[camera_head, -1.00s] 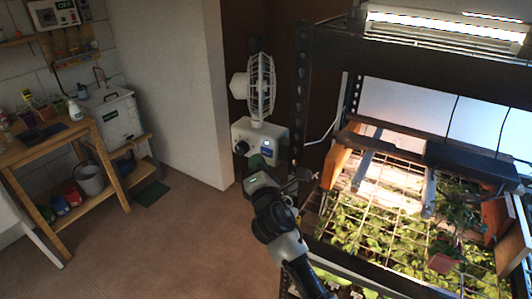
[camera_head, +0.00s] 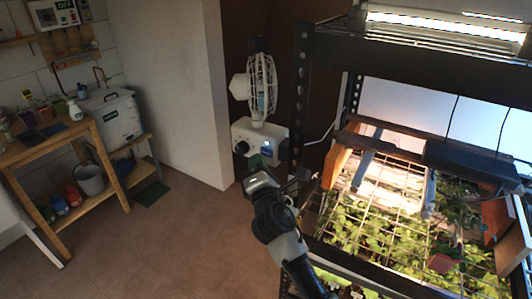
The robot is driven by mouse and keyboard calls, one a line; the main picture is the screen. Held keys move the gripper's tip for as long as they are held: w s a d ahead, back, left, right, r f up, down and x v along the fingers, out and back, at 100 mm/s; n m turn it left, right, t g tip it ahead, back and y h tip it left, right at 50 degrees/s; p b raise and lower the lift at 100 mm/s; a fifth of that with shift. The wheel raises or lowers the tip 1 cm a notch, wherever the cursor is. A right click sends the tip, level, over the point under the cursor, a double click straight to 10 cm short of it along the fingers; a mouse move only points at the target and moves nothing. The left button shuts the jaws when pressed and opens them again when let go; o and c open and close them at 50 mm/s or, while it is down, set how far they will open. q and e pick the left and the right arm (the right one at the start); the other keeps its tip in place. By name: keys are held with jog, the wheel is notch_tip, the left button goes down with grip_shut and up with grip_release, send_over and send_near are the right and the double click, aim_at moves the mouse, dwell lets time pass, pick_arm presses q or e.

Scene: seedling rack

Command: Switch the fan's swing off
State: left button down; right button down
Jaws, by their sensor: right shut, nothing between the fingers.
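The fan (camera_head: 262,88) is white with a round wire cage and stands at the left post of the rack. Its white control box (camera_head: 268,138) sits below the cage, with a dark knob (camera_head: 241,148) on its left face and a small blue light on its front. My right gripper (camera_head: 257,164) is shut and empty, just below the control box. I cannot tell whether its tip touches the box. The swing control itself is too small to make out. My left gripper is not in view.
The dark metal rack (camera_head: 302,95) stands at the right, with seedlings under a wire grid and a lit lamp above. A potted plant (camera_head: 445,260) is at the right. A wooden bench (camera_head: 100,150) stands at the left.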

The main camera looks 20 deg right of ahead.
jog(key=shift+d, duration=0.1)
jog(key=shift+w+d, duration=0.45)
jog(key=shift+d, duration=0.05)
dwell(0.6)
dwell(0.4)
jog(key=shift+s+a, duration=0.5)
jog(key=shift+a, duration=0.1)
jog(key=s+a, duration=0.1)
jog(key=a, duration=0.1)
jog(key=s+a, duration=0.2)
dwell(0.4)
